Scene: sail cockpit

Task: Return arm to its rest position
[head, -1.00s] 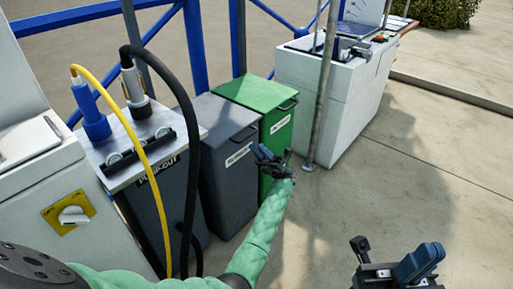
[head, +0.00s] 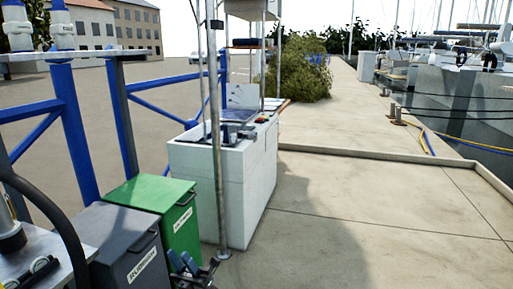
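My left gripper (head: 196,268) shows at the bottom edge of the head view, in front of the green bin. Its blue-padded finger and its dark finger stand apart, and nothing shows between them. The rest of the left arm is below the picture. My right gripper and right arm are not in view.
A green bin (head: 150,194) and a grey bin (head: 98,225) stand at the lower left, beside a metal-topped stand (head: 35,255) with a black hose. A white cabinet (head: 240,185) and a metal pole (head: 217,150) stand behind the gripper. The concrete quay (head: 370,235) at right is clear.

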